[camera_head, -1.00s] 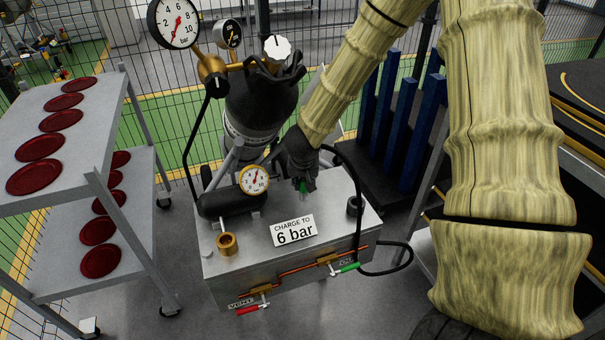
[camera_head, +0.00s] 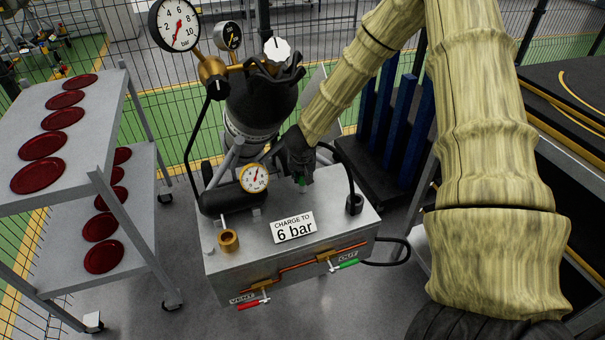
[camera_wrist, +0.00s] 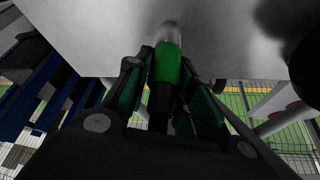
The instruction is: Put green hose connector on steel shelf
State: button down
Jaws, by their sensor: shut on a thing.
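My gripper (camera_head: 301,168) is shut on the green hose connector (camera_head: 301,184), low over the steel top (camera_head: 338,205) of the grey box unit in the middle of the head view. The wrist view shows the green connector (camera_wrist: 167,65) upright between both fingers (camera_wrist: 165,95), with a pale tip towards a grey surface; I cannot tell whether it touches. A black hose (camera_head: 343,165) arcs from near my gripper to the right side of the box top. Which surface is the steel shelf is unclear.
A grey two-level cart (camera_head: 110,115) with several red plates stands left. A gauge (camera_head: 254,178), a brass cup (camera_head: 228,241) and a "6 bar" sign (camera_head: 293,227) sit on the box top. A black tank (camera_head: 260,105) stands behind; blue upright panels (camera_head: 400,130) stand right.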

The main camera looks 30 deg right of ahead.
jog(key=shift+a+r, duration=0.1)
jog(key=c, duration=1.2)
grip_release()
jog(key=shift+f, duration=0.2)
jog(key=shift+c, duration=0.2)
jog(key=shift+r, duration=0.1)
jog(key=v, duration=1.2)
